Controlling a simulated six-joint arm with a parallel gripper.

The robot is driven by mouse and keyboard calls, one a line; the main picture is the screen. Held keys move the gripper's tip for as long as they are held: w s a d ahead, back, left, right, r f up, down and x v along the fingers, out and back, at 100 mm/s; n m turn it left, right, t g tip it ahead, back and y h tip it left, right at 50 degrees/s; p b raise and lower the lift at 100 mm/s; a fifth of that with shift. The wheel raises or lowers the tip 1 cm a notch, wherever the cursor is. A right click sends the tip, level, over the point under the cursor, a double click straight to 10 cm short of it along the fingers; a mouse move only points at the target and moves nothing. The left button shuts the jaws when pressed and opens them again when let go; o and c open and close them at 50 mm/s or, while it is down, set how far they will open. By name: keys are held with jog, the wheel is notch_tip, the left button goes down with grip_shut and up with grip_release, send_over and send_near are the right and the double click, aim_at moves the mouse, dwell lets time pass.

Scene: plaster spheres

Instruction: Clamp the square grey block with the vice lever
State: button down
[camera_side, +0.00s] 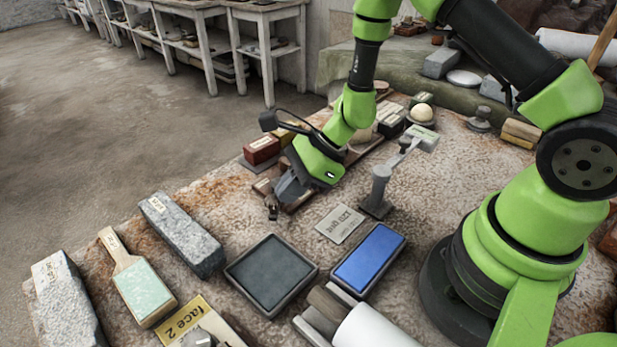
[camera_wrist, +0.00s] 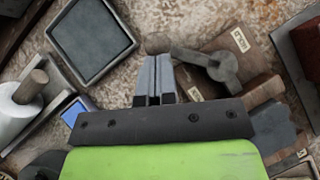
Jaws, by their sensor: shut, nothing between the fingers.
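My gripper (camera_wrist: 154,62) is shut and empty, its two grey fingers together and pointing down. In the wrist view a grey lever (camera_wrist: 190,56) with a round brownish knob (camera_wrist: 158,43) runs from a pivot on a wooden base (camera_wrist: 258,58). The knob is right at my fingertips; I cannot tell whether they touch. In the side view my gripper (camera_side: 279,198) is low over the work, beside a small dark knob (camera_side: 272,211); it hides most of the vice. A dark grey slab (camera_wrist: 278,130) lies partly behind my gripper; I cannot tell whether it is the square grey block.
A dark square tray (camera_side: 270,273) and a blue tray (camera_side: 369,258) lie in front. A grey post with an arm (camera_side: 379,190) stands to the right, beside a lettered plate (camera_side: 339,223). A red box (camera_side: 261,150) is behind. A stone bar (camera_side: 181,232) lies to the left.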

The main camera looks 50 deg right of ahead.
jog(key=shift+w+a, duration=0.65)
jog(key=shift+a, duration=0.25)
jog(key=shift+w+a, duration=0.7)
jog(key=shift+w, duration=0.1)
jog(key=shift+w+f, duration=0.1)
jog(key=s+d, duration=0.1)
jog(key=s, duration=0.1)
jog(key=s+d+r, duration=0.1)
jog(key=shift+s+d, duration=0.2)
jog(key=shift+s, duration=0.2)
jog(key=s+d+r, duration=0.2)
jog(key=s+r, duration=0.3)
jog(key=r, duration=0.2)
jog(key=shift+s+d+r, duration=0.2)
jog(key=shift+d+r, duration=0.05)
jog(key=shift+d, duration=0.15)
